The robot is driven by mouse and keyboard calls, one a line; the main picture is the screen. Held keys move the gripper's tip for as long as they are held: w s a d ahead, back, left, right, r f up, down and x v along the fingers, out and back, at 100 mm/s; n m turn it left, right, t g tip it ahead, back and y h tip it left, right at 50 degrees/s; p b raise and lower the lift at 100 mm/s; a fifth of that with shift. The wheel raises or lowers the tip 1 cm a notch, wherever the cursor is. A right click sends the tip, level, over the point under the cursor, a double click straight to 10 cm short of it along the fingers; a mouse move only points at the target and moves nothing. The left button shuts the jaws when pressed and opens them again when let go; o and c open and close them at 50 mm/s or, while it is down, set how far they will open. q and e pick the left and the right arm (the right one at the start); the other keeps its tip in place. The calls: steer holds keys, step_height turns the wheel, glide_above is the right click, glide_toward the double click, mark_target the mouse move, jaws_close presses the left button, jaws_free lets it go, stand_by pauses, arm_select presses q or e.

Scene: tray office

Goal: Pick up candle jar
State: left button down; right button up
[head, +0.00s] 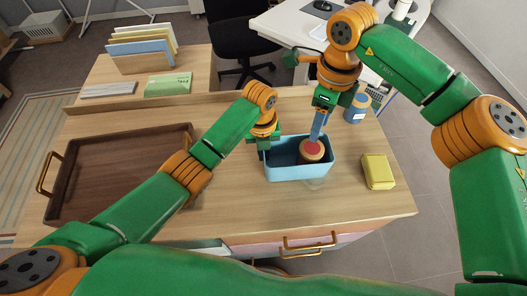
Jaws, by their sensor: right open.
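A round object with a red top and tan rim (312,151), which may be the candle jar, is in the light blue bin (298,173) on the desk. My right gripper (320,126) is open and points down above it. A blue strip shows between this gripper and the round object; I cannot tell what it is or whether they touch. My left gripper (256,148) is at the bin's left end, by its wall. Whether its fingers are open or shut on the wall is unclear. A blue cylinder with a pale label (357,109) stands behind the bin, to the right.
A brown wooden tray (62,206) with brass handles lies on the left. A yellow block (377,172) sits right of the bin. A faint clear round thing (316,184) shows at the bin's front. A file rack (142,62) stands on the raised back shelf. The front desk surface is clear.

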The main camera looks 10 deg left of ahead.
mark_target(312, 148)
steer(key=o, duration=0.5)
steer(key=shift+s, duration=0.1)
steer(key=shift+s+d+r+y, duration=0.15)
steer(key=shift+s+y, duration=0.1)
steer(key=shift+y, duration=0.05)
steer(key=shift+m+t+y, duration=0.5)
steer(key=shift+m, duration=0.3)
steer(key=f, duration=1)
steer(key=shift+w+f, duration=0.1)
steer(key=shift+w, duration=0.25)
